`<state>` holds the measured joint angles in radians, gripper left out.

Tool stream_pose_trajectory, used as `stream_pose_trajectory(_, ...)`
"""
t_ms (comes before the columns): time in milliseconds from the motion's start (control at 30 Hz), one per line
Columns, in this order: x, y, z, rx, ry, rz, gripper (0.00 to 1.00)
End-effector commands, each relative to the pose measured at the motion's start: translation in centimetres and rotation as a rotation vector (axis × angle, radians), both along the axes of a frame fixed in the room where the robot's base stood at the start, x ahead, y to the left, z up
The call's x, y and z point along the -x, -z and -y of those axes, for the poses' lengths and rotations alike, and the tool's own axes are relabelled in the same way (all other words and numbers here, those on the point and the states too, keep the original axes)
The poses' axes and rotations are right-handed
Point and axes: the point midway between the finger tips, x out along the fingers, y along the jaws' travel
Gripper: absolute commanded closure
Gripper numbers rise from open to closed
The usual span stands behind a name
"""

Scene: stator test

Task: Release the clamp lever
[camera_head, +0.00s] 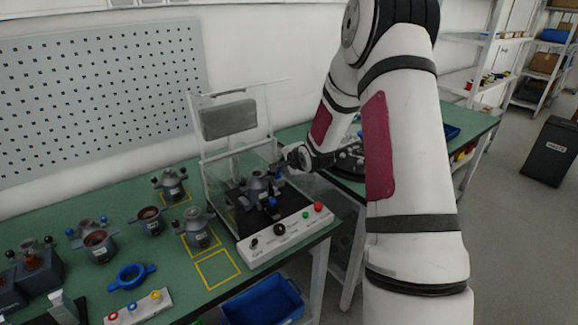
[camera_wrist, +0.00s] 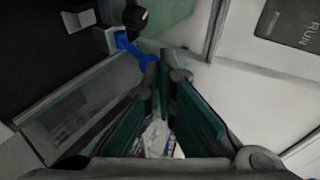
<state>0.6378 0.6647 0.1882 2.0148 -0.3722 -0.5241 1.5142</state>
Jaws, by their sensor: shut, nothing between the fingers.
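The clamp lever (camera_wrist: 128,43) is a blue bar with a dark round knob near it, at the top centre of the wrist view. My gripper (camera_wrist: 162,66) is shut and empty, its fingertips right beside the blue bar's lower end. I cannot tell if they touch. In the head view my gripper (camera_head: 283,168) reaches into the right side of the test station, next to the grey stator (camera_head: 258,186). The stator sits on the station's black bed with blue parts around it. The lever's exact pose is too small to tell there.
The station's clear guard (camera_head: 222,170) stands at its left and back. Its white front panel (camera_head: 290,232) carries knobs and green and red buttons. Several stators (camera_head: 198,232) and a blue ring (camera_head: 131,277) stand on the green bench to the left. A blue bin (camera_head: 262,303) is below.

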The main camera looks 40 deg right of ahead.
Motion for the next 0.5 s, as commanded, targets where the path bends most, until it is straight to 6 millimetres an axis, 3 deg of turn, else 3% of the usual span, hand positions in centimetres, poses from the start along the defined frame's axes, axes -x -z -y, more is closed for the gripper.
stream_pose_trajectory(500,-2.7,-1.0,-0.1,0.001,0.000,-0.042,1.00)
